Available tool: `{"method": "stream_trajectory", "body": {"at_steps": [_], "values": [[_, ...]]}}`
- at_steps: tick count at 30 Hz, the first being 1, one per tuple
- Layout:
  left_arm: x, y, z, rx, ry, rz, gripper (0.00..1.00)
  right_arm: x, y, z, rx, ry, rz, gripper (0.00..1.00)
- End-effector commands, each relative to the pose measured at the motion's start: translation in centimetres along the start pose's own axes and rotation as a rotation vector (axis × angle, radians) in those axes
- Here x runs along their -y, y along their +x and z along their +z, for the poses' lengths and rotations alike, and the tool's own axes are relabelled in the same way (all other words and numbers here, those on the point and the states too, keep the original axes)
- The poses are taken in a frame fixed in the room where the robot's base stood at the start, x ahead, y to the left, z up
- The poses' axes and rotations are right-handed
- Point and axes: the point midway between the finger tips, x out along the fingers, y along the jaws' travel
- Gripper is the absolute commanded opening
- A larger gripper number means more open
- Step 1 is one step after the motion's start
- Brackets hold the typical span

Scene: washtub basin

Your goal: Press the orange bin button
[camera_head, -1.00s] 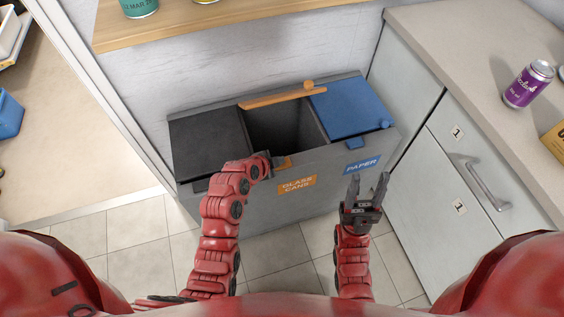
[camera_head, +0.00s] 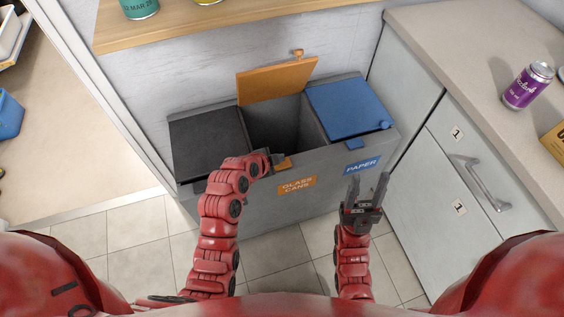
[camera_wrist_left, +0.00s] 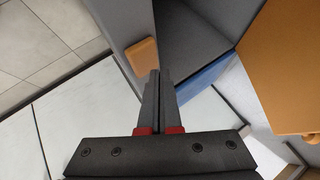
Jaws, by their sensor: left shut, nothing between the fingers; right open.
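The orange bin button (camera_head: 283,164) is a small tab on the front top edge of the middle compartment, above the orange "GLASS CANS" label (camera_head: 297,185). It also shows in the left wrist view (camera_wrist_left: 142,56). My left gripper (camera_head: 274,158) is shut and empty beside the button's left end. In the left wrist view its fingertips (camera_wrist_left: 158,74) are close to the button; I cannot tell whether they touch. The orange lid (camera_head: 277,82) stands raised above the open compartment and shows at the right of the left wrist view (camera_wrist_left: 285,65). My right gripper (camera_head: 367,186) is open and empty in front of the bin.
The grey bin (camera_head: 240,212) has a closed black lid (camera_head: 207,143) at left and a closed blue lid (camera_head: 347,106) at right. A blue button (camera_head: 355,144) sits above the paper label. A wooden shelf (camera_head: 230,26) overhangs behind; a cabinet (camera_head: 470,170) stands right.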

Motion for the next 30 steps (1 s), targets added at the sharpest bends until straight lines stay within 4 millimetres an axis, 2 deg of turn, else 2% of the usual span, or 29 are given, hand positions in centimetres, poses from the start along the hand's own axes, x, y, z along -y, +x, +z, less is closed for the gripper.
{"method": "stream_trajectory", "body": {"at_steps": [5, 18, 30], "values": [[0.3, -0.4, -0.3, 0.0, 0.0, 0.0, 0.0, 0.0, 0.2, 0.0, 0.0, 0.0, 0.0, 0.5], [2.4, -3.3, -2.4, -0.001, 0.001, -0.001, 0.0, -0.1, 1.2, -0.2, 0.0, 0.0, 0.0, 0.5], [2.5, -3.5, -2.5, 0.0, 0.0, -0.001, 0.0, -0.1, 1.1, -0.2, 0.0, 0.0, 0.0, 0.5]]}}
